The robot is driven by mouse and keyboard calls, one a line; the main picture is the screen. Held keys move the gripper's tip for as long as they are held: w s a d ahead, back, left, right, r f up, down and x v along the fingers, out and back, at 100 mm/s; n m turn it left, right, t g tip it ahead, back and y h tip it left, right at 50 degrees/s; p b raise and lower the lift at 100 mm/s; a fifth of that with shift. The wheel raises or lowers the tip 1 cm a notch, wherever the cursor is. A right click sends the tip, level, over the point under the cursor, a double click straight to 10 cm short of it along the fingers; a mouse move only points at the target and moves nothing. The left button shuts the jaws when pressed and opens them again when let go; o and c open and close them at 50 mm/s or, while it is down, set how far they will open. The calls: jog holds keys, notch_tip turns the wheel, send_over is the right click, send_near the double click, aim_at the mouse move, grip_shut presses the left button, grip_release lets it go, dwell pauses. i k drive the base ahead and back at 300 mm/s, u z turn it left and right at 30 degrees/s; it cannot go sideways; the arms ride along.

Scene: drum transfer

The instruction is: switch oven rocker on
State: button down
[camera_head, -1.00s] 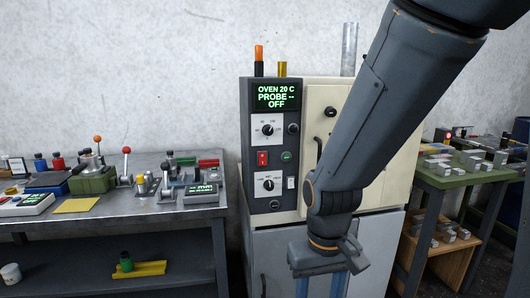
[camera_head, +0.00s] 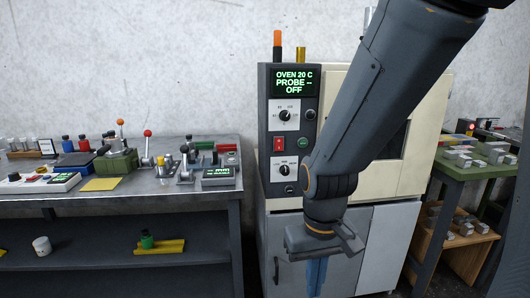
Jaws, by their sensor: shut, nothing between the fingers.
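The oven (camera_head: 428,125) stands against the wall with a dark control panel on its left side. Its green display (camera_head: 294,83) reads OVEN 20 C, PROBE --, OFF. A red rocker switch (camera_head: 279,145) sits below the upper dial (camera_head: 284,115), left of a green button (camera_head: 303,144). Which way the rocker is tipped is too small to tell. My gripper (camera_head: 316,280) hangs in front of the lower cabinet doors, below the panel, with its blue fingers pointing down, shut and empty. My arm hides the lower right of the panel and much of the oven door.
A metal bench (camera_head: 120,202) with levers, instruments and a yellow pad (camera_head: 100,184) stands left of the oven. A green-topped table (camera_head: 454,166) with metal blocks stands at the right. An orange-topped post (camera_head: 277,45) and a brass cylinder (camera_head: 300,54) stand on the panel's top.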

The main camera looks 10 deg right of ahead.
aim_at(278, 141)
jog(key=u, duration=0.2)
jog(key=i, duration=0.4)
jog(key=z, duration=0.9)
